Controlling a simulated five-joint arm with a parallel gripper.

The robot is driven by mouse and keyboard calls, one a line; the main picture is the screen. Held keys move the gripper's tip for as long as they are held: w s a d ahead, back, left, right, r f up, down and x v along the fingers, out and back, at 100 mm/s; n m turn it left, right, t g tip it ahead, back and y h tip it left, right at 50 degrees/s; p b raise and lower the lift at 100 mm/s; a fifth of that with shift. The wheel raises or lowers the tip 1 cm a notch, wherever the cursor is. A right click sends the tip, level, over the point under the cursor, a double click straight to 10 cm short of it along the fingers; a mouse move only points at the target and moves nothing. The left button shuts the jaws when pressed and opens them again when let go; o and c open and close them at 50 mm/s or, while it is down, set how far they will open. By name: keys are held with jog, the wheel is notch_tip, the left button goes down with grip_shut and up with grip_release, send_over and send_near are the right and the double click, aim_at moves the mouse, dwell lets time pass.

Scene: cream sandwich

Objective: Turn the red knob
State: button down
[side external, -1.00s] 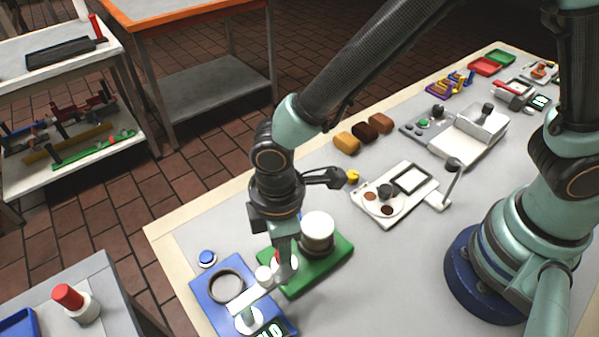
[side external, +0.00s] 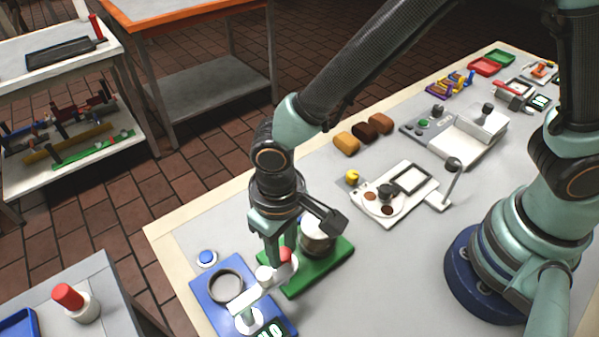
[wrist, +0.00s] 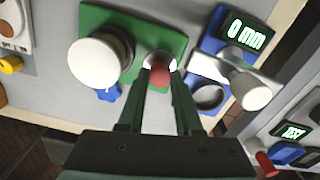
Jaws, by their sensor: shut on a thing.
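The red knob (side external: 286,254) is on the green base (side external: 325,273), beside a white-topped round post (side external: 318,243). My gripper (side external: 273,257) points down over the knob. In the wrist view, the red knob (wrist: 159,77) sits between the two green fingertips (wrist: 157,72), which are shut on it. A pale ring or collar shows around the knob. In the wrist view, the white cap (wrist: 95,62) stands close to the left of my fingers.
A blue device (side external: 207,292) with a round ring, a white arm and a display (wrist: 246,33) reading 0 mm stands right beside the base. A white plate device (side external: 405,192) stands farther right. Bare table lies in front.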

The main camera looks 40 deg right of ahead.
aim_at(283, 253)
jog(key=m, duration=0.5)
jog(key=shift+m, duration=0.3)
dwell(0.4)
jog(key=c, duration=0.6)
grip_release()
notch_tip(283, 253, up, 12)
jog(key=shift+r, duration=0.1)
